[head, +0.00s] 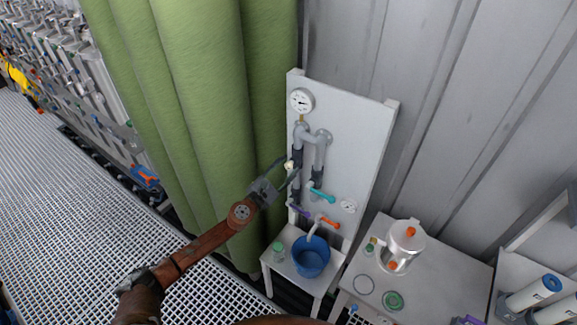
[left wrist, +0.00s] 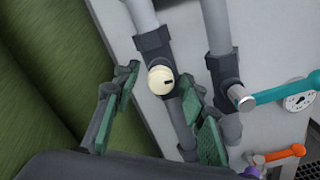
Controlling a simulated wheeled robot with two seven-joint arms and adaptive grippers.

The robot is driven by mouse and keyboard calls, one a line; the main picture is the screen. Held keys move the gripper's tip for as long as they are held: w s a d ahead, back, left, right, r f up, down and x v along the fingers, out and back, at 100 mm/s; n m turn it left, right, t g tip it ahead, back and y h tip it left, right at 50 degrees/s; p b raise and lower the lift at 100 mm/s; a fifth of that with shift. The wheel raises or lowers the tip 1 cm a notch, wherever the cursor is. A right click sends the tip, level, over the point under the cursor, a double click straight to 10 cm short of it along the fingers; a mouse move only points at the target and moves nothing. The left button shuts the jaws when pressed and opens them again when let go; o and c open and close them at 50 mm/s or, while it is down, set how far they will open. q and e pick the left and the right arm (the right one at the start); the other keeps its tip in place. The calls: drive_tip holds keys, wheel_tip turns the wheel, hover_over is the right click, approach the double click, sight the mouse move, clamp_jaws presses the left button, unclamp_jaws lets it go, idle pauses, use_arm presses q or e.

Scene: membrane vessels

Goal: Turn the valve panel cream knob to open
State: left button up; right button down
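The white valve panel (head: 345,130) stands against the grey wall. Its cream knob (head: 289,165) sits on a dark fitting on the left pipe. In the left wrist view the cream knob (left wrist: 160,79) is round, with a short dark mark at its right side. My left gripper (head: 287,171) reaches the panel from the lower left. In the wrist view its green-padded fingers (left wrist: 162,90) are spread on either side of the knob, with visible gaps. The right finger overlaps the pipe below the knob. Whether the pads reach the knob's depth cannot be told. My right gripper is not in view.
A teal-handled valve (head: 321,195) is close to the right of the gripper; purple (head: 299,210) and orange (head: 328,222) handles sit lower. A blue bucket (head: 311,262) stands below. A green curtain (head: 200,100) hangs left of the panel.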

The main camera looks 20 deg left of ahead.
use_arm(q)
drive_tip(key=shift+w+d, duration=0.15)
drive_tip(key=shift+w, duration=0.35)
drive_tip(key=shift+c, duration=0.2)
clamp_jaws()
